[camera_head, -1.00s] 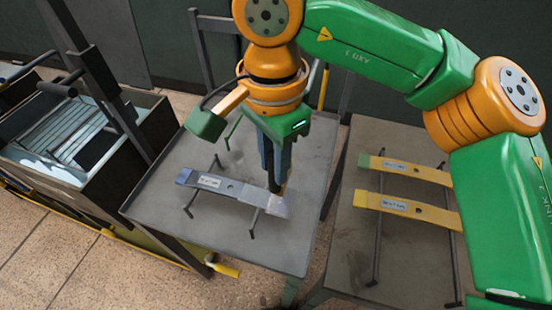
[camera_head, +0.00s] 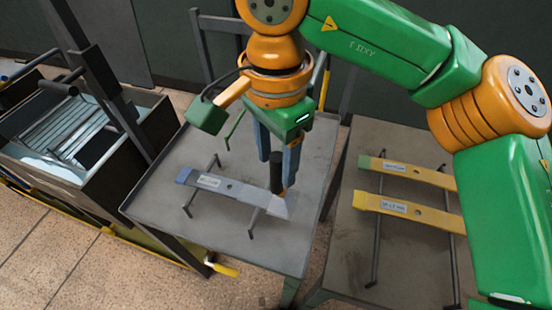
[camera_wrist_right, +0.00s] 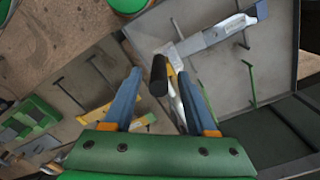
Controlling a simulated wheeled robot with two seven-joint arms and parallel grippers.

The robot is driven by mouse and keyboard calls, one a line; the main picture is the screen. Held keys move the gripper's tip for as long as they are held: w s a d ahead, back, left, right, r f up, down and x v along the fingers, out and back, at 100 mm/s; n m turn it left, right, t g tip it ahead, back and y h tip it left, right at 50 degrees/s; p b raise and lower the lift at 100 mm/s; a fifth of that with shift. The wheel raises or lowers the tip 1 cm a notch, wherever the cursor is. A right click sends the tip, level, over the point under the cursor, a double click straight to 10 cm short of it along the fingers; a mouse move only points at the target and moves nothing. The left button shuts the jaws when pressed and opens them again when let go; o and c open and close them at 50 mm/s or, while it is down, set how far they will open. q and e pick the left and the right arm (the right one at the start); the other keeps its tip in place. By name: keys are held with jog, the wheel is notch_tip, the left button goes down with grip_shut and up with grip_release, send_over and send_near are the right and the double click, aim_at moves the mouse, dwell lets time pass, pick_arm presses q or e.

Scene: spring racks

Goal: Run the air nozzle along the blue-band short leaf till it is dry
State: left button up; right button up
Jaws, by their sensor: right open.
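The blue-band short leaf (camera_head: 240,191) lies across two dark rods on the grey table, with its blue end at left, a white label, a hole and a paler right end. It also shows in the wrist view (camera_wrist_right: 212,37). My right gripper (camera_head: 278,188) is open above the leaf's right end, its two blue fingers apart. A black cylinder, seemingly the air nozzle (camera_head: 276,172), stands between the fingers; the wrist view shows it (camera_wrist_right: 158,76) with gaps beside it. I cannot tell whether its tip touches the leaf. My left gripper is out of view.
Two yellow leaves, one green-ended (camera_head: 408,172) and one lower (camera_head: 410,210), lie on rods on the right table (camera_head: 345,250). An open tank with slats (camera_head: 65,130) stands at left behind a dark post. The grey table's front (camera_head: 200,240) is clear.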

notch_tip(320, 180, up, 6)
jog(key=shift+r+p, duration=0.15)
jog(key=shift+p, duration=0.3)
jog(key=shift+f+b, duration=0.3)
jog(key=shift+b, duration=0.2)
jog(key=shift+f+b, duration=0.1)
jog(key=shift+b, duration=0.35)
notch_tip(320, 180, down, 6)
jog(key=shift+f+b, duration=0.25)
jog(key=shift+b, duration=0.05)
grip_shut()
dwell(0.5)
